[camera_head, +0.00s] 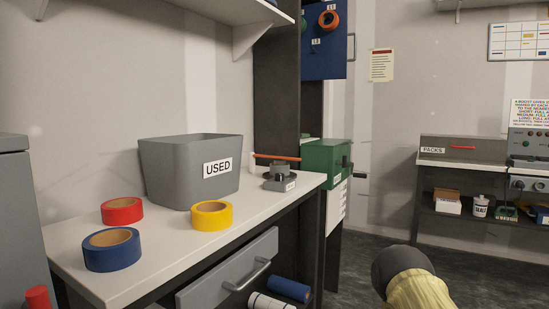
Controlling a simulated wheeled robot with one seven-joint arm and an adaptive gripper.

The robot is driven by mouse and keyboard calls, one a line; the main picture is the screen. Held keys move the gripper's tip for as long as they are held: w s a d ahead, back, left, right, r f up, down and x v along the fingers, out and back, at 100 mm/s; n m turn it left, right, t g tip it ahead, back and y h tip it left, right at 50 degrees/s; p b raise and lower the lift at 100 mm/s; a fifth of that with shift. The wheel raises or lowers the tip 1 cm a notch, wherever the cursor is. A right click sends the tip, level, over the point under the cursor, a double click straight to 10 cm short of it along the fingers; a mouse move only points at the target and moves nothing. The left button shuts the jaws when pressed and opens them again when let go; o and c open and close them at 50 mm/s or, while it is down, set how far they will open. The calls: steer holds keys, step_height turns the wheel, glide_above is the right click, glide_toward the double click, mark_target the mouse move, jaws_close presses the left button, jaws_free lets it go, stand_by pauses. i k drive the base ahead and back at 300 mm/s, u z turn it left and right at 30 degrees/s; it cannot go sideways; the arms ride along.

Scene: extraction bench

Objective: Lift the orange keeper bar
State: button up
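A thin orange bar (277,157) lies roughly level at the far end of the white bench, at the left side of a green box (322,158). Its right end meets or passes in front of the box; I cannot tell whether it is attached. A second, red-orange bar (462,147) shows on the front of the grey box labelled PACKS across the room. I cannot tell for certain which is the keeper bar. My gripper is not in view.
The white bench (160,262) holds a grey USED bin (180,172), red, blue and yellow tape rolls, and a small grey device (280,179). A grey drawer (225,275) stands partly open below. A rounded dark and yellow shape (415,285) is at the bottom. Floor is clear toward the right.

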mark_target(295, 159)
steer(key=z, duration=0.4)
steer(key=k, duration=0.55)
steer(key=z, duration=1)
steer(key=i, duration=0.9)
steer(key=u, duration=0.75)
steer(key=i, duration=0.75)
steer(key=u, duration=0.8)
